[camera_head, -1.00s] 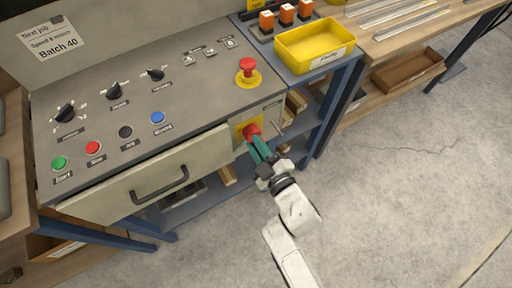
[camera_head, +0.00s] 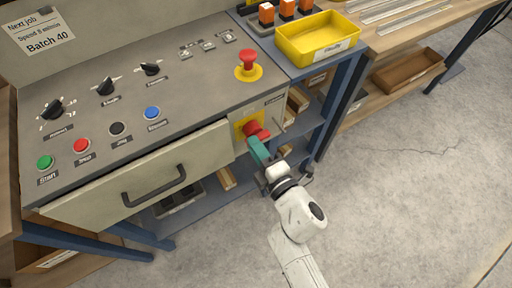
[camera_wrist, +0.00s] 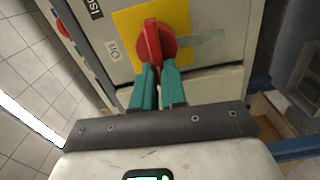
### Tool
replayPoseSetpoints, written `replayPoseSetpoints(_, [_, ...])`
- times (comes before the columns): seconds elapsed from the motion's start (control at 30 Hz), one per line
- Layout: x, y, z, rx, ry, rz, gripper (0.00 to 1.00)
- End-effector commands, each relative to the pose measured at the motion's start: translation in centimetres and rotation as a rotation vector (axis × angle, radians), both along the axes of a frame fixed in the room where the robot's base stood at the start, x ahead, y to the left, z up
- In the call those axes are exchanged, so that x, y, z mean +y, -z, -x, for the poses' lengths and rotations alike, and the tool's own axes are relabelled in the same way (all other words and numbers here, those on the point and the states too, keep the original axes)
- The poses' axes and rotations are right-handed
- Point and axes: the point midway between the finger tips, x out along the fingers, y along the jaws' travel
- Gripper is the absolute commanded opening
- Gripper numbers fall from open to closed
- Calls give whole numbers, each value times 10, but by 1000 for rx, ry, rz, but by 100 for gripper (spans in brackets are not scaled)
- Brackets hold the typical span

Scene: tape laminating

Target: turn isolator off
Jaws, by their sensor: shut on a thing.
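The isolator is a red rotary switch on a yellow square plate (camera_head: 239,123), on the front of the grey control cabinet below the red mushroom button. In the wrist view its red handle (camera_wrist: 152,42) points up and down the picture, over the yellow plate (camera_wrist: 125,20). My gripper (camera_head: 257,142) reaches it from the lower right with green fingers. In the wrist view my gripper (camera_wrist: 157,72) has its fingertips on either side of the handle's near end and is shut on it. The fingers hide that end. A small label (camera_wrist: 113,49) beside the plate is hard to read.
A red mushroom button (camera_head: 248,66) stands on the panel above. The drawer handle (camera_head: 155,185) sticks out to the left. A yellow bin (camera_head: 318,55) stands on the blue-framed bench at right. The floor at right is clear.

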Motion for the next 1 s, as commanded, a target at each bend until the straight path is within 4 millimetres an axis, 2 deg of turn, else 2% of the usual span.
replayPoseSetpoints(0.7, [1, 3, 1, -39, -2, 65, 0])
replayPoseSetpoints(0.73, [1, 3, 1, -39, -2, 65, 13])
replayPoseSetpoints(1.0, [0, 2, 1, -40, -1, 62, 37])
